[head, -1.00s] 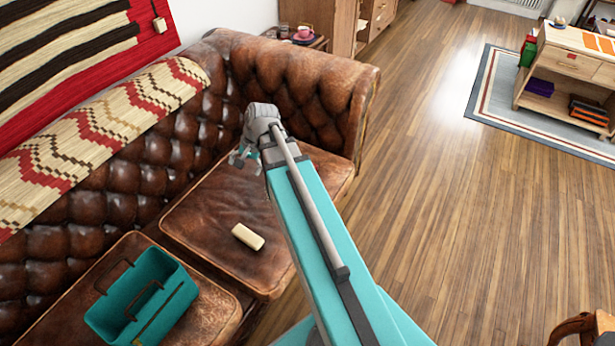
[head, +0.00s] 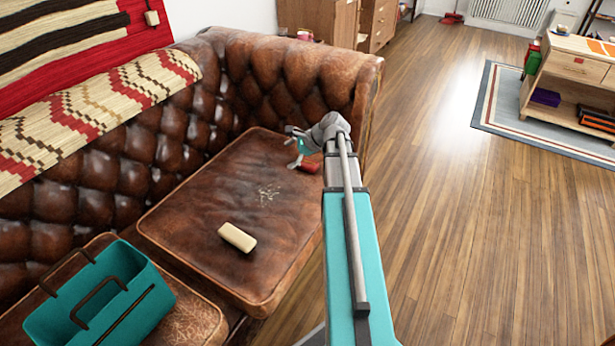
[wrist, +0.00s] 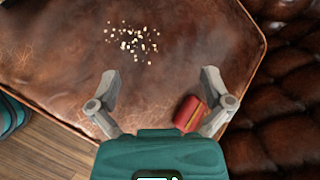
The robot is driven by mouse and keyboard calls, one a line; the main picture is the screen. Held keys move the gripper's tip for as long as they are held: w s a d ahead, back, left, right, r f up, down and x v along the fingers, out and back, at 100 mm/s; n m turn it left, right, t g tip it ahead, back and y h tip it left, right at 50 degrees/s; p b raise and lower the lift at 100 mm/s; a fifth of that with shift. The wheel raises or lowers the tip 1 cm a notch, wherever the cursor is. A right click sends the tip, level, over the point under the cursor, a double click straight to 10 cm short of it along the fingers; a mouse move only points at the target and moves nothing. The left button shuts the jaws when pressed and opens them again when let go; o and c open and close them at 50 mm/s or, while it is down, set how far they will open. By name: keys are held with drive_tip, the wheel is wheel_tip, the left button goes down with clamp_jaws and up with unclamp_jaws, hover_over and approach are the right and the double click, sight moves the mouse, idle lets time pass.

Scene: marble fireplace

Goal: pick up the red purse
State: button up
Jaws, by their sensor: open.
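A small red purse (head: 308,165) lies on the brown leather sofa seat, toward its far right part. In the head view my arm partly hides it. My gripper (head: 298,148) is over the seat close to the purse. In the wrist view my gripper (wrist: 160,82) is open with its two fingers spread wide. The purse (wrist: 188,113) shows on the inner side of the right finger, nearer the palm than the fingertips. Nothing is held between the fingers. I cannot tell the height of the fingers above the seat.
Pale crumbs (head: 269,192) lie on the seat, with a cream block (head: 237,237) nearer. A teal caddy (head: 152,310) with dark handles stands at lower left. The tufted sofa arm (head: 335,75) and backrest rise around the seat. Wooden floor (head: 450,220) is open at right.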

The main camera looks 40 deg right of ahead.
drive_tip(key=s+d+f+m+t+b, duration=0.1)
drive_tip(key=d+f+m+b, duration=0.2)
drive_tip(key=d+b, duration=0.1)
drive_tip(key=s+d+f+m+t+b, duration=0.1)
drive_tip(key=d+f+m+t+b, duration=0.1)
drive_tip(key=d, duration=0.5)
drive_tip(key=s+d+f+m+t+b, duration=0.1)
drive_tip(key=d+f+m+b, duration=0.2)
drive_tip(key=d+b, duration=0.3)
drive_tip(key=shift+f+m+t+h+b, duration=0.3)
drive_tip(key=shift+f+t+b, duration=0.1)
drive_tip(key=shift+f, duration=0.3)
drive_tip(key=shift+s+d+m, duration=0.2)
drive_tip(key=shift+d+m, duration=0.1)
drive_tip(key=shift+d, duration=0.25)
drive_tip(key=b, duration=0.3)
approach(306, 161)
drive_tip(key=x, duration=0.4)
drive_tip(key=shift+w+a+f+b, duration=0.1)
drive_tip(key=shift+w+a+b, duration=0.15)
drive_tip(key=shift+w+b, duration=0.05)
drive_tip(key=shift+w+f, duration=0.1)
drive_tip(key=shift+b+x, duration=1.15)
drive_tip(key=shift+x, duration=1.35)
